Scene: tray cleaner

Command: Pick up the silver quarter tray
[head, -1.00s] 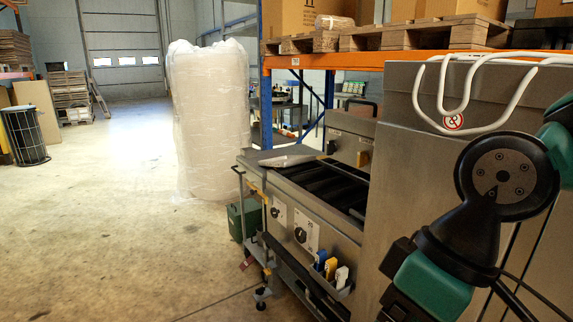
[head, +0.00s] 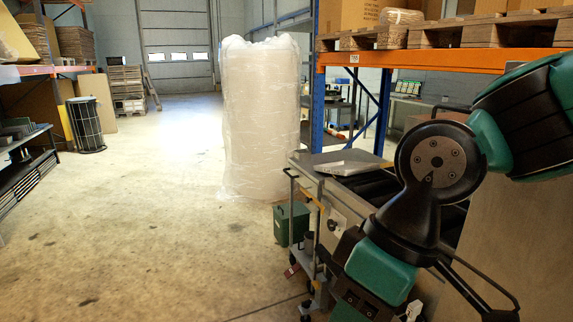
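A flat silver tray (head: 352,162) with a low rim lies on top of the steel machine, at its far left end, in the head view. It appears to be the quarter tray. My green and black arm comes in from the right and bends down in front of the machine. My gripper's fingers do not show; the lower end of the arm runs out at the bottom of the picture. The arm is nearer to me than the tray and apart from it in the picture. It hides much of the machine.
A cart (head: 307,220) and a green canister (head: 291,223) stand at the machine's left end. A tall plastic-wrapped stack (head: 262,120) stands behind. An orange-beamed rack (head: 440,60) rises behind the machine. Shelving (head: 22,165) is at far left. The floor between is clear.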

